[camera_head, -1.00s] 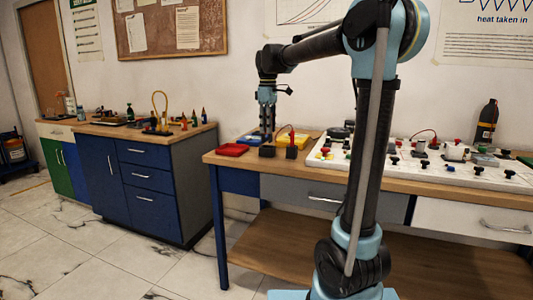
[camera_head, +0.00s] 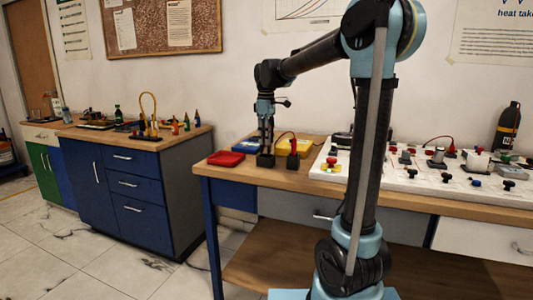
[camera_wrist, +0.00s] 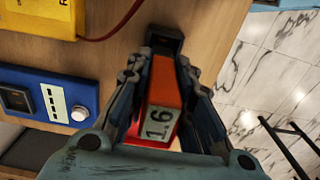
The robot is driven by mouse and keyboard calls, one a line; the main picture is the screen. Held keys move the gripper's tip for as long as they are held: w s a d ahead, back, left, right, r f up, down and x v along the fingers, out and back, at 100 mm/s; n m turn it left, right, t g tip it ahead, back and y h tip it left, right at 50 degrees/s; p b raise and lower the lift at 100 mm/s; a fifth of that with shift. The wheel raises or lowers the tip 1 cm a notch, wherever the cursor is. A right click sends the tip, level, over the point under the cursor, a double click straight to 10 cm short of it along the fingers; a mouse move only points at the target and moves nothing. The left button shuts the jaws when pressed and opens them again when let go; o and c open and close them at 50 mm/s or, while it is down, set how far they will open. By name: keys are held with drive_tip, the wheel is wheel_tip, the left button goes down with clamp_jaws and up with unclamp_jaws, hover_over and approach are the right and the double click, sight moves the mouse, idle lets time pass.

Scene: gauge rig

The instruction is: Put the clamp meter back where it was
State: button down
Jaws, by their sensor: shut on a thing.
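My gripper (camera_wrist: 165,105) is shut on the clamp meter (camera_wrist: 166,85), an orange-red body with a pale display reading 1.6, held between the two fingers in the wrist view. A black block (camera_wrist: 166,40) shows just beyond the meter's far end, over the wooden bench top. I cannot tell whether the meter touches it. In the head view my gripper (camera_head: 266,140) points down just above a black block (camera_head: 266,160) near the bench's front edge. The meter cannot be made out there.
A red tray (camera_head: 226,159) lies left of the gripper. A blue unit with a white knob (camera_wrist: 45,97) and a yellow unit (camera_wrist: 40,15) stand close by. A red cable (camera_wrist: 115,25) runs near the black block. A white board with several components (camera_head: 420,176) fills the bench to the right.

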drive_tip(key=shift+f, duration=2.5)
drive_tip(key=shift+f, duration=0.1)
drive_tip(key=c, duration=1.4)
unclamp_jaws()
wheel_tip(320, 180, up, 12)
drive_tip(key=shift+r, duration=0.1)
